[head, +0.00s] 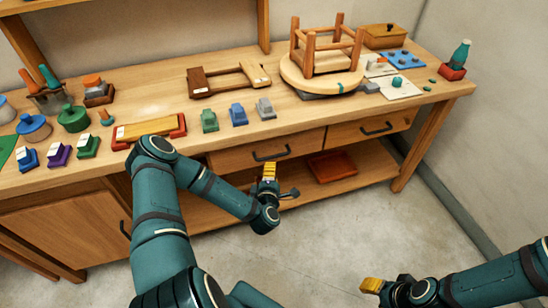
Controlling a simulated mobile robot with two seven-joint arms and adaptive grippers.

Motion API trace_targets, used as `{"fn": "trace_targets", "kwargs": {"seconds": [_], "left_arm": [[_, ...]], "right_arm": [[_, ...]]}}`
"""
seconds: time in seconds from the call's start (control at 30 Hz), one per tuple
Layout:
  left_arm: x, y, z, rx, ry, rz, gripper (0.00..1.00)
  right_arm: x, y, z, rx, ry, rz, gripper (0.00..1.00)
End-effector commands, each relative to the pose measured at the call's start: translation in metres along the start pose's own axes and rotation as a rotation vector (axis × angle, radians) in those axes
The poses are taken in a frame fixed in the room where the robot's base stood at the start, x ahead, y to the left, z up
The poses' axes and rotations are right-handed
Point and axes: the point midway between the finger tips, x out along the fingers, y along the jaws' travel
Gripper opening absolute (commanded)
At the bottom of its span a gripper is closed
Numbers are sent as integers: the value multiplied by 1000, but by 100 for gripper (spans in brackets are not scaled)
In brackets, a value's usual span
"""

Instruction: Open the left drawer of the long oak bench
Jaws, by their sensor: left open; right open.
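The long oak bench (440,90) runs across the view. Its left drawer (228,159) looks closed, with a dark bar handle (272,154) on its front. My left gripper (269,168) is open, its yellow fingertips just below that handle in the picture. I cannot tell whether they touch it. The right drawer (350,135) beside it also looks closed. My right gripper (372,285) is open and empty, low over the floor, well away from the bench.
An upturned stool (322,70), a clamp (228,78), small coloured planes (238,115) and pots (74,118) stand on the bench top. A red tray (333,166) lies on the shelf under the drawers. A cabinet door (70,235) is at left. The floor in front is clear.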

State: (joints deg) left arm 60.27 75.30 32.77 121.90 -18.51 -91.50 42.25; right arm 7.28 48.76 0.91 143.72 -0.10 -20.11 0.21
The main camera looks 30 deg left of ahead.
Motion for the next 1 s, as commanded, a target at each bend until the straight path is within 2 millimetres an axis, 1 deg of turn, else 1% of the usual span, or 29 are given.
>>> {"fn": "trace_targets", "kwargs": {"seconds": [0.03,0.3,0.4,0.5,0.7,0.93,0.97,1.0], "left_arm": [[12,-1,0,2,1,3,43],[63,-1,1,2,-1,2,43],[78,-1,1,2,-1,0,43],[89,-2,1,2,-1,-2,43],[98,-1,1,1,-3,-3,43],[99,0,1,2,-3,-2,43],[99,-1,1,2,-3,-2,46],[99,0,1,2,-3,-2,32]], "right_arm": [[3,1,0,0,1,0,47],[12,4,-1,0,6,1,47],[14,6,-2,0,7,1,47],[16,6,-2,-1,8,1,47],[17,7,-2,-1,9,1,47],[17,6,-2,-1,9,1,47],[17,6,-2,-1,9,1,47],[17,6,-2,-1,9,1,47]]}}
